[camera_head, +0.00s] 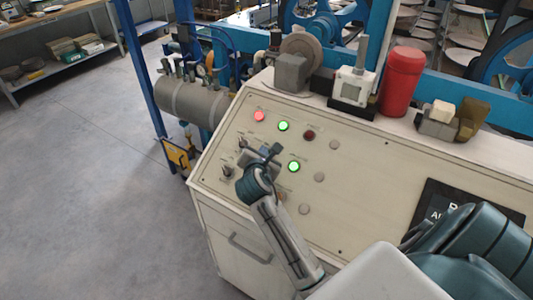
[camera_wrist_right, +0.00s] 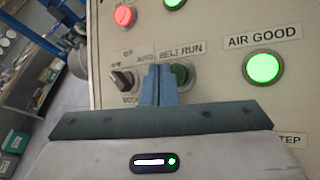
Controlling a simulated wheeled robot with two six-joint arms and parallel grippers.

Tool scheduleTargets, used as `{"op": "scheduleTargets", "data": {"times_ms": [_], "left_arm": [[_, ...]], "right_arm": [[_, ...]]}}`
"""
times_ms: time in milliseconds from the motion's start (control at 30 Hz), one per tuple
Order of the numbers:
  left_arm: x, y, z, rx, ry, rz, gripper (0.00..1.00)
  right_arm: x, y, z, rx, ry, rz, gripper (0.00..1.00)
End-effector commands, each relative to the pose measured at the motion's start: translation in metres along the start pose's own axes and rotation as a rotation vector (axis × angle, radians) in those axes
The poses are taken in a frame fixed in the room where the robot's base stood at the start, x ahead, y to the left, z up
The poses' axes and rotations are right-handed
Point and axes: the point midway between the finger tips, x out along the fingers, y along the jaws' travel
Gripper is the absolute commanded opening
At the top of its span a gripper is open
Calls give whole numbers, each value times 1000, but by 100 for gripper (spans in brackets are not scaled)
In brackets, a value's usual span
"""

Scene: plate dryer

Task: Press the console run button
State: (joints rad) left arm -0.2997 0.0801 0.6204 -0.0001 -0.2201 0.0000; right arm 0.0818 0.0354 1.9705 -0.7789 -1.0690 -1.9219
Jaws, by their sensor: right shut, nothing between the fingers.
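My right gripper (camera_head: 268,153) is over the left part of the cream console (camera_head: 390,185), its fingers together and empty. In the right wrist view its two blue-grey fingers (camera_wrist_right: 160,84) stand upright in front of the panel. A dark green, unlit button (camera_wrist_right: 181,75) under the label BELT RUN shows just right of the fingertips and is partly covered by them. I cannot tell whether the fingers touch it. In the head view the gripper seems to hide this button. My left gripper is not in view.
A lit green AIR GOOD lamp (camera_wrist_right: 263,66) is right of the fingers; a black MODE knob (camera_wrist_right: 123,79) is left. A lit red button (camera_head: 259,116) and a lit green one (camera_head: 283,126) are higher up. A red cylinder (camera_head: 401,82) stands on the console's top ledge.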

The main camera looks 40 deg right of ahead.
Motion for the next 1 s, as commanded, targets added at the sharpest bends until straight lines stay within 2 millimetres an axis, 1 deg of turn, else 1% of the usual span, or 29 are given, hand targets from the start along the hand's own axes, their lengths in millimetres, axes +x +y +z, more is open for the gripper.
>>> {"op": "scheduleTargets", "data": {"times_ms": [667,1000], "left_arm": [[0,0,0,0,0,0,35],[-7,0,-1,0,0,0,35]], "right_arm": [[0,0,0,0,0,0,0],[6,-4,-4,0,0,0,0]]}}
